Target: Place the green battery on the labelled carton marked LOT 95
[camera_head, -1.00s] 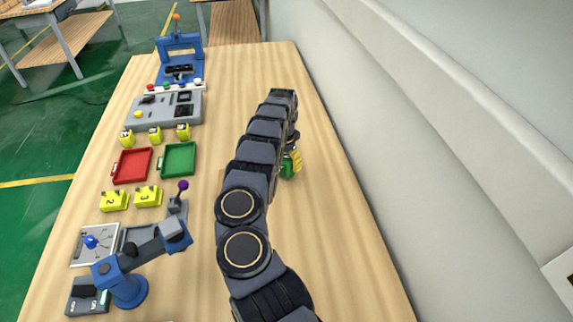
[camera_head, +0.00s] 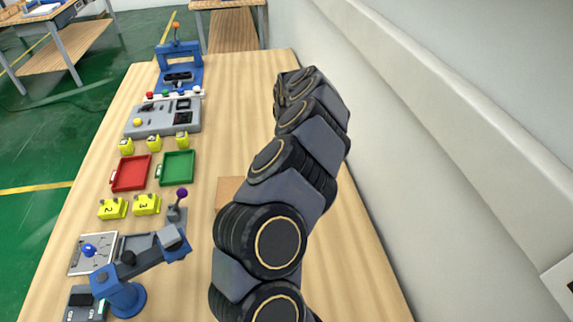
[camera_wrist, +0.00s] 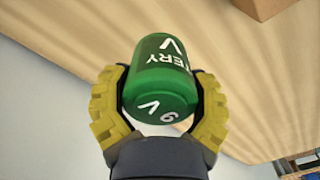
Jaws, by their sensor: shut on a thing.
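In the wrist view, my gripper (camera_wrist: 160,105) has its two yellow-padded fingers closed on a green battery (camera_wrist: 163,62), one finger on each side. White lettering reading "ERY" and "9 V" shows on the battery. A brown carton (camera_wrist: 262,6) shows at the top right edge of the wrist view, apart from the battery. In the head view the brown carton (camera_head: 228,190) sits on the table, partly hidden by my arm. No label or lot number is readable on it. My gripper and the battery are hidden behind my arm in the head view.
A red tray (camera_head: 131,173) and a green tray (camera_head: 177,168) lie left of the carton, with several yellow blocks around them. A small blue robot arm (camera_head: 125,290) stands at the front left. A wall (camera_head: 440,130) runs along the table's right side.

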